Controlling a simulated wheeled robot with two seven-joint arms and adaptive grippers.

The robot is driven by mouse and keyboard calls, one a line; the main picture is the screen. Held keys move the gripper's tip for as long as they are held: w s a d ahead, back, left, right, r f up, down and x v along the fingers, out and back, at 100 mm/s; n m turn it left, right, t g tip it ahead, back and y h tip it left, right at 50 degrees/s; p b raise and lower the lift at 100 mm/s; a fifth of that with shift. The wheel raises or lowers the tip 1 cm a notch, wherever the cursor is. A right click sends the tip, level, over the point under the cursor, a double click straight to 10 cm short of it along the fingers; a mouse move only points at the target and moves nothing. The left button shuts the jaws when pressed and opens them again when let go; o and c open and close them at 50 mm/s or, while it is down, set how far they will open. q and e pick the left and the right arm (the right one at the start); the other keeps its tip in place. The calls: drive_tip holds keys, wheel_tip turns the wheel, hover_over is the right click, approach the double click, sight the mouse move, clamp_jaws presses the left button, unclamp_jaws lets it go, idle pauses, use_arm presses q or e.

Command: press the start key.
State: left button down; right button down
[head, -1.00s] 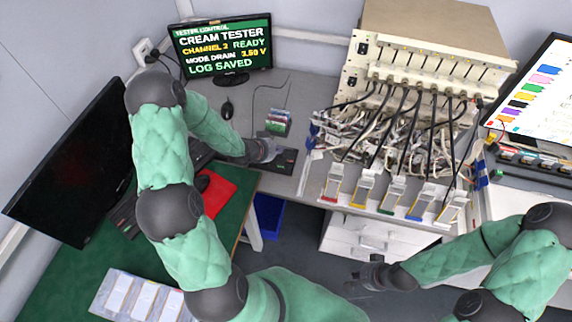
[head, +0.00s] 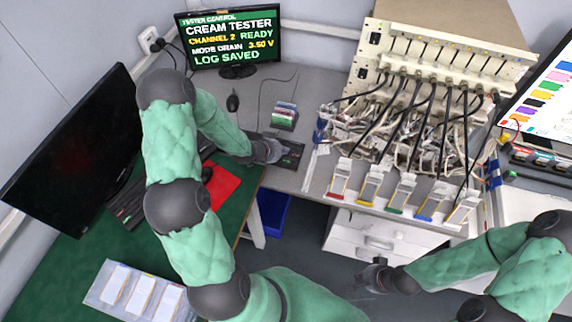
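The start key is too small to make out. A dark key panel (head: 290,156) lies on the grey desk. My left gripper (head: 275,152) is at the panel's left part and hides some of it; I cannot tell whether it touches or whether its fingers are open. The tester screen (head: 230,40) reads "CREAM TESTER, CHANNEL 2 READY, MODE DRAIN 3.50 V, LOG SAVED". My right gripper (head: 364,277) is low over the floor in front of the white drawers, away from the panel; its finger state is unclear.
The cream tester (head: 440,60) with many cables and several coloured clip holders stands right of the panel. A small card rack (head: 284,116) and a mouse (head: 232,102) are behind the panel. A black monitor (head: 70,150), red mat (head: 222,184) and pouch tray (head: 105,292) are at left.

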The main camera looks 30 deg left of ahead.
sight(286, 162)
use_arm(q)
drive_tip(key=shift+f+b, duration=1.25)
drive_tip(key=shift+f, duration=0.7)
drive_tip(key=shift+f+b, duration=0.3)
drive_tip(key=shift+f, duration=0.1)
